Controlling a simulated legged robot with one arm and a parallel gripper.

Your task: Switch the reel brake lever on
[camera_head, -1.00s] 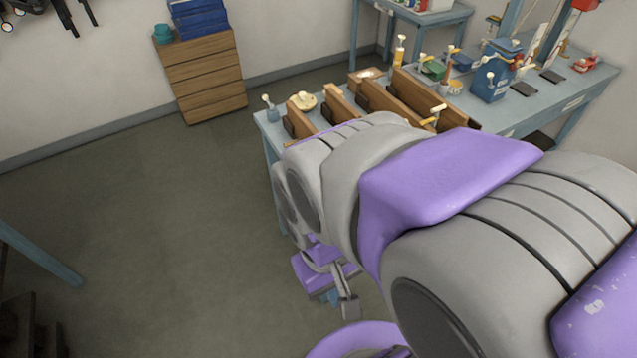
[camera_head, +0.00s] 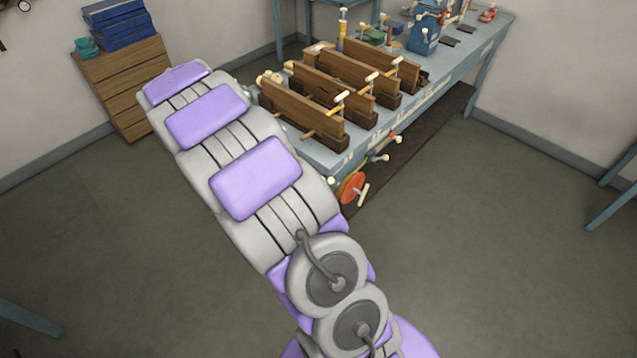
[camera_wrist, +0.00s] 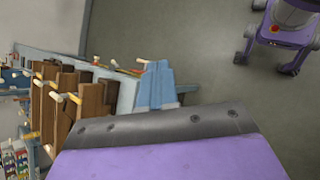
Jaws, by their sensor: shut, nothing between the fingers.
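I cannot tell for sure which part is the reel brake lever. Several pale-tipped handles show along the blue workbench (camera_head: 404,122), and a red-orange wheel (camera_head: 352,187) with a pale handle sits at its near end. A small lever with pale knobs (camera_head: 380,157) juts from the front edge beside the wheel. In the head view my arm hides the gripper.
Upright wooden boards (camera_head: 345,80) in dark feet stand on the bench, with a blue container (camera_head: 425,38) behind. A wooden drawer unit (camera_head: 120,80) with blue boxes (camera_head: 115,22) stands at the back left. The floor right of my arm is clear.

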